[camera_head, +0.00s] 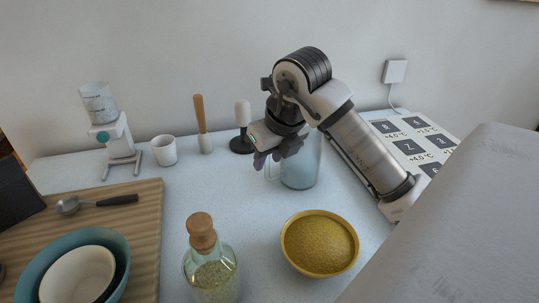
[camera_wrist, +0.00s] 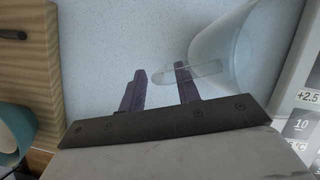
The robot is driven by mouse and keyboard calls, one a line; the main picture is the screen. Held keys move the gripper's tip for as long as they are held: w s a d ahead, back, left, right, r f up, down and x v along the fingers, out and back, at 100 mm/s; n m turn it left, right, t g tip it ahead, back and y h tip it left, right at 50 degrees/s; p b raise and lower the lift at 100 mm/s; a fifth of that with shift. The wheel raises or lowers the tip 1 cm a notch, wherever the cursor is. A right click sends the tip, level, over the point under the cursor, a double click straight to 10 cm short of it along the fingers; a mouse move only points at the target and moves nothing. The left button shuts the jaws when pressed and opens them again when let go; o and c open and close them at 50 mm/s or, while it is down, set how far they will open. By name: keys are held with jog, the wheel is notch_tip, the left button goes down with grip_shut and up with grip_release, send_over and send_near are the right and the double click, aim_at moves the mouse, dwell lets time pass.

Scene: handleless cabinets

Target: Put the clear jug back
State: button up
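The clear jug (camera_head: 304,168) stands on the pale countertop in the head view, partly hidden behind my gripper (camera_head: 271,156). In the wrist view, the jug (camera_wrist: 226,52) is at the upper right with its handle (camera_wrist: 205,73) pointing left. My gripper (camera_wrist: 160,72) has its two dark purple fingers apart. The handle's outer end lies in the gap between the fingers, and the right finger overlaps the handle. I cannot tell whether any finger touches it.
A yellow bowl (camera_head: 320,243) and a corked bottle (camera_head: 211,268) stand in front. A white cup (camera_head: 163,150), wooden-handled tool (camera_head: 201,125) and dark-based stand (camera_head: 242,130) are behind left. A wooden board (camera_head: 146,225) holds bowls and a ladle. A label-patterned panel (camera_head: 412,140) lies right.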

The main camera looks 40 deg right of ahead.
jog(key=v, duration=1.2)
jog(key=shift+b, duration=0.4)
jog(key=shift+r, duration=0.1)
